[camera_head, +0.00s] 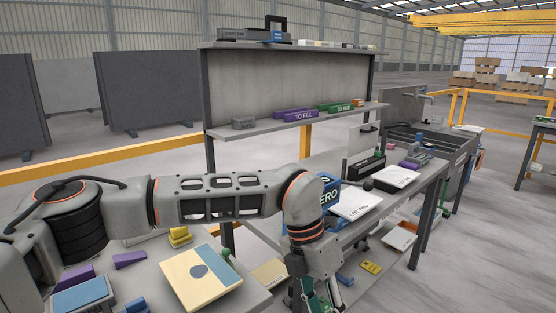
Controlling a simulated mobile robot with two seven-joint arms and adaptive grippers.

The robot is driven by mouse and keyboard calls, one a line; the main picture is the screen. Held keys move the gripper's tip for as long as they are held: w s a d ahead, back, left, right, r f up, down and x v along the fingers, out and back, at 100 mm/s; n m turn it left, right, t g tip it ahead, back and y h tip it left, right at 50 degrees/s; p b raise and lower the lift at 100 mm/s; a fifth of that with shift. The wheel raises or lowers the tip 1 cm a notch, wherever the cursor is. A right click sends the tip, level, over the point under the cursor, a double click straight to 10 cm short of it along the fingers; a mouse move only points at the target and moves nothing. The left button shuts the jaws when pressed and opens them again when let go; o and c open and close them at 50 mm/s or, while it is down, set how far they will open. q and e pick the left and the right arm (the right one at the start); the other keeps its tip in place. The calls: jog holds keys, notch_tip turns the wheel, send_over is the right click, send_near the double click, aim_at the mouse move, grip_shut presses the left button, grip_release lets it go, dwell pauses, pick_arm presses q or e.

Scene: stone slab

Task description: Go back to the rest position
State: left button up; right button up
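My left arm reaches in from the left and bends down at its wrist near the middle of the picture. My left gripper (316,298) is at the bottom edge, cut off by the frame, in front of the workbench. Something green shows at it, but I cannot tell whether it is part of the gripper or a held thing. Whether its fingers are open or shut is not visible. My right arm and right gripper are not in view.
A near table at lower left holds a cream panel (187,285), yellow blocks (179,237) and a blue-topped box (83,296). The workbench behind carries a blue box (328,197), a white sheet (357,204) and a shelf (270,134). Open floor (480,260) lies right.

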pick_arm(q)
jog(key=s+d+f+g+h, duration=0.1)
jog(key=s+d+g+h, duration=0.2)
jog(key=s+d, duration=0.45)
jog(key=s+d+r+n+g+h, duration=0.2)
jog(key=s+d+r+g+h, duration=0.1)
jog(key=s+d+r+h, duration=0.4)
jog(key=w+a+r+n+t+h, duration=0.2)
jog(key=w+a+n+t+h, duration=0.5)
jog(key=w+n+t+h, duration=0.65)
jog(key=w+a+f+n+t+y, duration=0.4)
jog(key=a+f+n+t+y, duration=0.9)
jog(key=n, duration=0.4)
jog(key=s+a+f+n+g+y, duration=0.3)
jog(key=a+f+n+y, duration=0.35)
jog(key=a+f, duration=0.6)
jog(key=s+a+f+n+g+y, duration=0.1)
jog(key=s+a+f+g+y, duration=0.1)
jog(key=s+a+f, duration=0.3)
jog(key=s+a+f+n+g+y, duration=0.1)
jog(key=s+a+f+g+y, duration=0.1)
jog(key=s+a+f, duration=0.4)
notch_tip(320, 180, down, 5)
jog(key=s, duration=0.2)
jog(key=shift+s+a, duration=0.2)
jog(key=shift+s, duration=0.2)
